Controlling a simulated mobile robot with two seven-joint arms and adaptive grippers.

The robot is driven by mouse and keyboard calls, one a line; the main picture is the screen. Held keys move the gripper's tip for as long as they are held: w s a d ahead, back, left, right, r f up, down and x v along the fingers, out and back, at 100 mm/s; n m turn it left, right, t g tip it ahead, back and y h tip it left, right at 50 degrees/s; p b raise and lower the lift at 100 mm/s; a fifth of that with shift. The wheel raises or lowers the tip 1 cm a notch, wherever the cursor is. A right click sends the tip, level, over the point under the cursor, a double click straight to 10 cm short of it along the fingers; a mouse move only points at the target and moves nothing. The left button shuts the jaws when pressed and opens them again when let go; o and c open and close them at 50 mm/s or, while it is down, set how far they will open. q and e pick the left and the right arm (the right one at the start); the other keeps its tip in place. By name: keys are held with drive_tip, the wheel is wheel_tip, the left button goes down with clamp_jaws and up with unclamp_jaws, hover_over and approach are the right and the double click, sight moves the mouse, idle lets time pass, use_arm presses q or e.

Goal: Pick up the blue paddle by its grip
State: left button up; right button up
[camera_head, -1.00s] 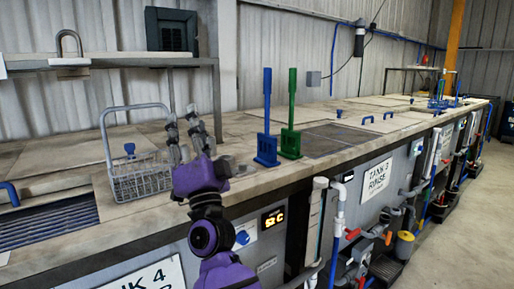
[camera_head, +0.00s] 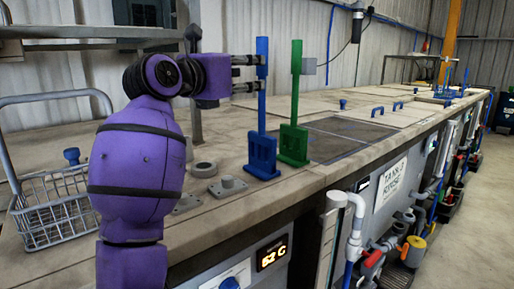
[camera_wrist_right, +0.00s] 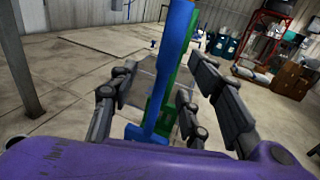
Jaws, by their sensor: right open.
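The blue paddle (camera_head: 262,152) stands upright on the counter, its broad slotted end down and its long grip up. My right gripper (camera_head: 258,73) is open at the upper part of the grip, its fingers reaching in from the left, one above the other in the head view. In the right wrist view the blue paddle (camera_wrist_right: 174,40) runs between the spread fingers (camera_wrist_right: 160,88). I cannot tell whether any finger touches it. My left gripper is not in view.
A green paddle (camera_head: 293,143) stands upright close to the right of the blue one. A wire basket (camera_head: 55,215), round grey fittings (camera_head: 228,186) and a shelf post (camera_head: 194,110) are to the left. Flat tank lids (camera_head: 375,112) extend along the counter to the right.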

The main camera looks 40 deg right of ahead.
sight(260, 68)
drive_tip(key=shift+s+d+r, duration=0.2)
drive_tip(key=shift+d, duration=0.2)
drive_tip(key=shift+s+d+r, duration=0.2)
drive_tip(key=shift+d, duration=0.2)
drive_tip(key=p+x, duration=0.1)
drive_tip(key=x, duration=0.3)
drive_tip(key=shift+w+d, duration=0.2)
drive_tip(key=shift+d, duration=0.05)
drive_tip(key=shift+w+d, duration=0.15)
drive_tip(key=shift+d, duration=0.2)
drive_tip(key=shift+w+f, duration=0.1)
drive_tip(key=c, duration=1)
clamp_jaws()
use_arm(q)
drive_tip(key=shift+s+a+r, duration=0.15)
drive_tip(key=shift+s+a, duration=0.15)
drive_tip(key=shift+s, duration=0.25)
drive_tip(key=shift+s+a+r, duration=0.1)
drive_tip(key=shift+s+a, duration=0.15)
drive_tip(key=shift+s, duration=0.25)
